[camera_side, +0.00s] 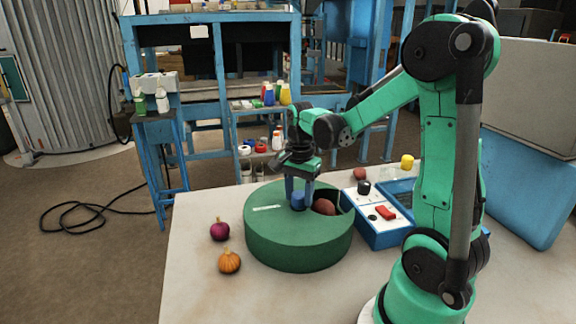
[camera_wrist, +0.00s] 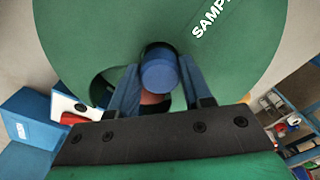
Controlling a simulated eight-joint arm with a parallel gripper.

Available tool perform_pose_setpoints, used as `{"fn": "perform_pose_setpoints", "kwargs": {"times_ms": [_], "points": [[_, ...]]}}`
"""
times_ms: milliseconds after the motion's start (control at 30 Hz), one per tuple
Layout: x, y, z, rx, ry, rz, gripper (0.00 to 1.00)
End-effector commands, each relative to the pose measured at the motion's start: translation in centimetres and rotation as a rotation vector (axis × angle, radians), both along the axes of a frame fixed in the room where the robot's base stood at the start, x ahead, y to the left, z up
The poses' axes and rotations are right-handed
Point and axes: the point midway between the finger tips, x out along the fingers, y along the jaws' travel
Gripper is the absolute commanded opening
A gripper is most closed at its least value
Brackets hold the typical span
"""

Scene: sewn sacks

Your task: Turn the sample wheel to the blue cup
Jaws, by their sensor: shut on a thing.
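The sample wheel (camera_side: 300,243) is a round green drum on the table, with white lettering on its top (camera_wrist: 212,20). A blue knob (camera_side: 298,202) stands up at the middle of its top; it also shows in the wrist view (camera_wrist: 159,74). My gripper (camera_side: 299,189) points down from above and is shut on the blue knob, one finger on each side. A cut-out in the top, right of the knob in the side view, shows a reddish-brown thing (camera_side: 324,207). In the wrist view my fingers and the knob partly cover this cut-out. I see no blue cup.
A blue box with a white panel (camera_side: 377,214), a black knob and a red switch stands close right of the wheel. A purple onion (camera_side: 220,231) and a small orange pumpkin (camera_side: 229,261) lie to its left. The table's front left is clear.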

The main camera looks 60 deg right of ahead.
Motion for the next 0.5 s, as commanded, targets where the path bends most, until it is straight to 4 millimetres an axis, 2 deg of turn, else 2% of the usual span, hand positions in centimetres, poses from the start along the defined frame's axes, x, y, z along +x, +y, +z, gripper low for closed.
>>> {"fn": "perform_pose_setpoints", "kwargs": {"times_ms": [500], "points": [[0.02, -0.04, 0.06, -0.001, 0.000, -0.258, 0.00]]}}
